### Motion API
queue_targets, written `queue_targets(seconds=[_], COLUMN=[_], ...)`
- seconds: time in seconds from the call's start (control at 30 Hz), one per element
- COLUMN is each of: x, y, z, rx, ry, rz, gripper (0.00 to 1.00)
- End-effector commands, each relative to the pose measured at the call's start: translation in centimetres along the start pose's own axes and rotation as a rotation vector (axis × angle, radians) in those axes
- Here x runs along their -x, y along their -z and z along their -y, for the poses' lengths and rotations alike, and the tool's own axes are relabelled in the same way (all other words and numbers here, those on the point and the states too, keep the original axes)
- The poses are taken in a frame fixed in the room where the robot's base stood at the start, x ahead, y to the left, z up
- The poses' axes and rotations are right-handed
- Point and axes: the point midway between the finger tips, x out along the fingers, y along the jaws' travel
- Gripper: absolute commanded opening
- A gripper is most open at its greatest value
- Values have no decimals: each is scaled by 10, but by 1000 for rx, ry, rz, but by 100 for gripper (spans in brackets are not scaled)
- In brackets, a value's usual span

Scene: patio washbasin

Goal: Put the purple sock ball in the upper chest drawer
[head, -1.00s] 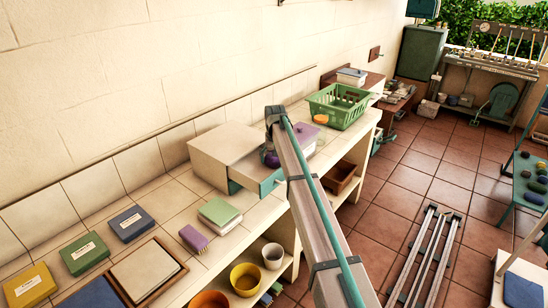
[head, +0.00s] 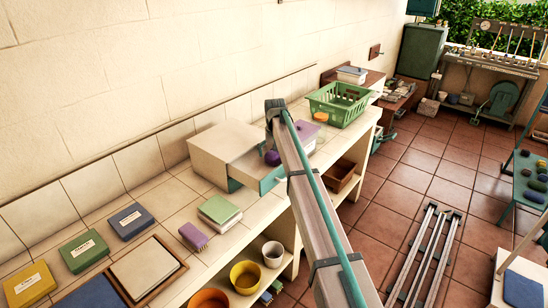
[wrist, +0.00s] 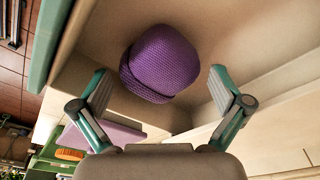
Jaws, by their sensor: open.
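The purple sock ball (wrist: 160,64) lies inside the pulled-out upper drawer (wrist: 62,82), on its pale floor in the wrist view. It also shows in the head view (head: 272,157), at the open drawer (head: 247,178) of the pale chest (head: 222,145). My gripper (wrist: 160,72) is open, with one finger on each side of the ball's near part in the wrist view. Neither finger visibly presses on the ball. In the head view my arm hides most of the gripper and part of the drawer.
A lilac box (head: 304,134) stands right of the drawer, and a green basket (head: 338,104) stands beyond it. A green-and-white block (head: 219,211) and a purple brush (head: 193,236) lie in front of the chest. Pots (head: 245,275) stand on the shelf below.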

Motion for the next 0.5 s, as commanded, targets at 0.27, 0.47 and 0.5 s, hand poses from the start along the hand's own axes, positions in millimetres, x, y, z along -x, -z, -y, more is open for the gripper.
queue_targets(seconds=[0.27,0.47,0.5], x=[52,86,90], y=[0,1,1], z=[0,0,0], rx=[0,0,0], ry=[0,0,0], rz=[-3,-2,-1], gripper=[100,100,100])
